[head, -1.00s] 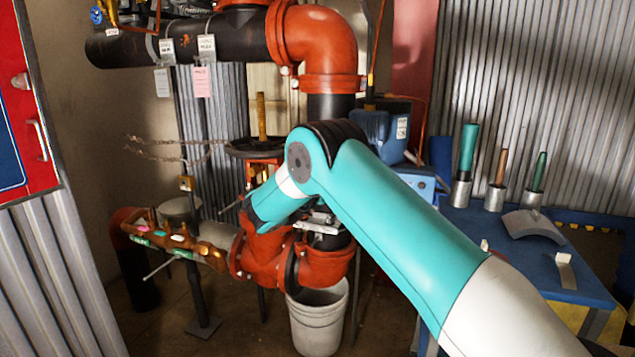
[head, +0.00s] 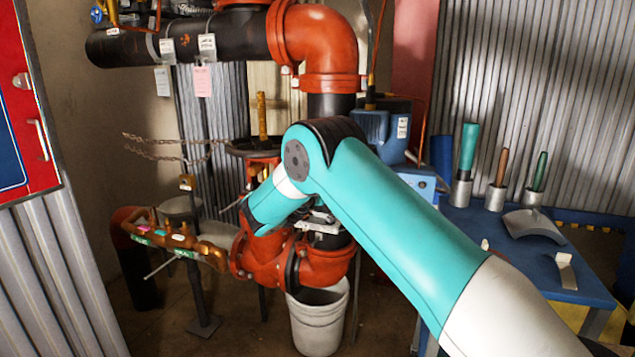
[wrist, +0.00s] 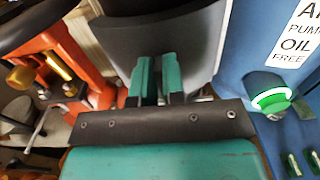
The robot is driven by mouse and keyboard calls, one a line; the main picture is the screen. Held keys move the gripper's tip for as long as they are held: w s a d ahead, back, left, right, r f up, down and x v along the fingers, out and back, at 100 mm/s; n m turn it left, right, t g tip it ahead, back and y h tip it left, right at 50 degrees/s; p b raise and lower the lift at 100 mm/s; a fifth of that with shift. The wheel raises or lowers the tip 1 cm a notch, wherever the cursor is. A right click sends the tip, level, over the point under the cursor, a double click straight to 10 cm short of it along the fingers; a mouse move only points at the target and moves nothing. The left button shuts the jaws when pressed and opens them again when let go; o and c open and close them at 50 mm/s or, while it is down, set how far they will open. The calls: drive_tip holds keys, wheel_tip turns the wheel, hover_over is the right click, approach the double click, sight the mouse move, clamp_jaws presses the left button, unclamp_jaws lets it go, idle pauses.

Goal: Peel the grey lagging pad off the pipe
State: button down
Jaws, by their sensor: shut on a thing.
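The grey lagging pad (wrist: 190,28) shows in the wrist view as a dark grey curved sheet in front of my gripper. My gripper (wrist: 158,72) has two teal fingers close together at the pad's lower part. The fingers are shut on the pad, but the gripped bit is mostly hidden between them. In the head view my arm hides the gripper and the pad. A black vertical pipe (head: 330,105) shows above my arm, below the orange elbow.
Orange valve bodies (head: 265,255) and a white bucket (head: 319,320) stand below my arm. A blue pump unit (head: 388,130) is close on the right. The blue bench (head: 500,240) holds a curved grey plate (head: 533,223) and several handled tools in cups.

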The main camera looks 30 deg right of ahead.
drive_tip(key=v, duration=0.7)
drive_tip(key=shift+s+a+p, duration=0.25)
drive_tip(key=shift+a+p, duration=0.1)
drive_tip(key=shift+p, duration=0.1)
